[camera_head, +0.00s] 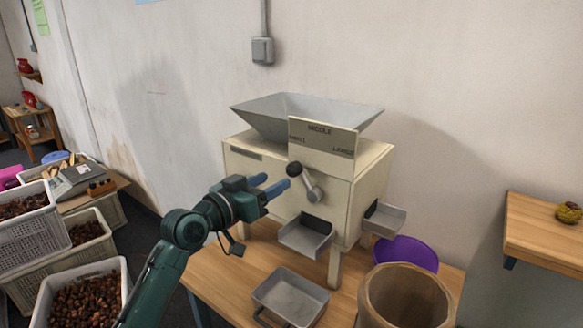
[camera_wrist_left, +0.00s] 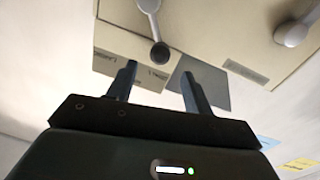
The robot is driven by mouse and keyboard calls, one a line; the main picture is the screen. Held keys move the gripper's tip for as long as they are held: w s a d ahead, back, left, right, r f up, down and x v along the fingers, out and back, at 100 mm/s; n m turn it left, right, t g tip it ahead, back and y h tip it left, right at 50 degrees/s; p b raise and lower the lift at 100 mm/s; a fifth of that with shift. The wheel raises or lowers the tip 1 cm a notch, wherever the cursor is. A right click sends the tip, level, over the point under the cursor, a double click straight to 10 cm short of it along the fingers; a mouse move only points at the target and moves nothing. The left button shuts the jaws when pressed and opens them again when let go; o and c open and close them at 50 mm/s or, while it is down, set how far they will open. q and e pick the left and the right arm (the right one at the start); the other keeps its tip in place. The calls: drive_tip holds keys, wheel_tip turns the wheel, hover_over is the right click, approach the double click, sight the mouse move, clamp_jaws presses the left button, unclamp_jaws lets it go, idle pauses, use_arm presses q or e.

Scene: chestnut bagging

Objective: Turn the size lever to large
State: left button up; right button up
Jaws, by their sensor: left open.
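The size lever (camera_head: 309,186) is a grey arm with a dark round knob on the front of the cream sorting machine (camera_head: 340,195). It points up and left, toward the SMALL side of the label plate (camera_head: 322,137), which reads MIDDLE at the top and LARGE at the right. My left gripper (camera_head: 276,181) is open, its blue fingers just left of the knob. In the left wrist view, the lever's dark knob (camera_wrist_left: 160,52) shows just beyond the gap between the open fingers (camera_wrist_left: 159,69); I cannot tell if they touch it. My right gripper is not in view.
A grey hopper (camera_head: 262,118) tops the machine. A chute (camera_head: 305,238) juts out below the lever, above a metal tray (camera_head: 290,297) on the wooden table (camera_head: 262,256). A side chute (camera_head: 385,218), a purple bowl (camera_head: 408,253) and a round wooden container (camera_head: 405,295) stand right.

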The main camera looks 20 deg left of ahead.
sight(288, 173)
use_arm(q)
drive_tip(key=x, duration=0.7)
drive_tip(key=shift+w+d+p, duration=0.1)
drive_tip(key=shift+w+p, duration=0.25)
drive_tip(key=shift+p, duration=0.05)
drive_tip(key=shift+c, duration=0.2)
clamp_jaws()
